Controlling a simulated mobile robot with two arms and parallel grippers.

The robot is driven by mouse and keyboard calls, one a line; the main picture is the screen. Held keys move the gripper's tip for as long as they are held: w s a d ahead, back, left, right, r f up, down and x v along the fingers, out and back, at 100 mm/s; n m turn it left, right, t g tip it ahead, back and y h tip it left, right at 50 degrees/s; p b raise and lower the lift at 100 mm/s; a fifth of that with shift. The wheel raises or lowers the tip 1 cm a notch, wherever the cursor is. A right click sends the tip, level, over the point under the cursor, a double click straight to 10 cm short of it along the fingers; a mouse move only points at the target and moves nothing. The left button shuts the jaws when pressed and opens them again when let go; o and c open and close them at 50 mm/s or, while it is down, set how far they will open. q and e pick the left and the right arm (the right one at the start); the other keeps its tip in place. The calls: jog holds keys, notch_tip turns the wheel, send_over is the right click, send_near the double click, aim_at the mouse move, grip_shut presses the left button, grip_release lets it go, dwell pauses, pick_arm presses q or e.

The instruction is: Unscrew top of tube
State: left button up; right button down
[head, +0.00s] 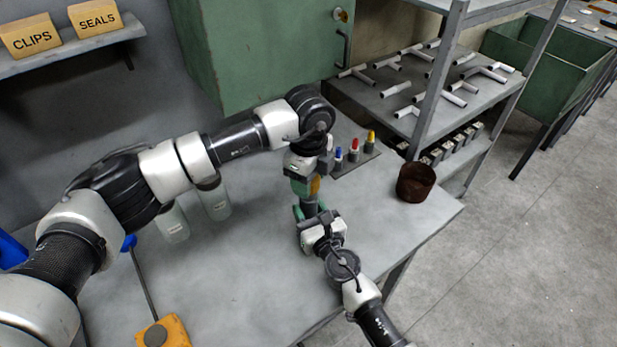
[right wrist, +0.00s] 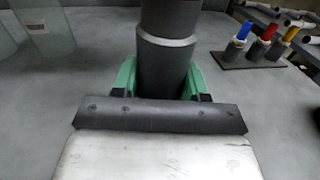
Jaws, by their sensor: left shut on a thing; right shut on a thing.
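A dark grey tube (head: 309,203) stands upright above the grey workbench (head: 250,270), between my two grippers. In the right wrist view the tube (right wrist: 163,75) shows a narrower upper section above a pale bevelled ring. My right gripper (right wrist: 160,85), with green fingers, is shut around the tube's lower body; it also shows in the head view (head: 306,212). My left gripper (head: 305,186) points down from above and is shut on the tube's upper end. Its fingers mostly hide the top, so the thread or any gap cannot be seen.
A small rack (head: 353,163) with blue, red and yellow pieces stands behind the tube. A rusty can (head: 416,183) is near the bench's right edge. Two glass jars (head: 214,199) stand under my left arm. A yellow box (head: 163,334) is at the front left.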

pick_arm(q)
jog(key=shift+r, duration=2)
pick_arm(e)
jog(key=c, duration=0.5)
grip_release()
pick_arm(q)
jog(key=shift+f, duration=0.1)
pick_arm(e)
jog(key=v, duration=1.1)
jog(key=shift+s+d, duration=0.25)
jog(key=shift+s, duration=0.2)
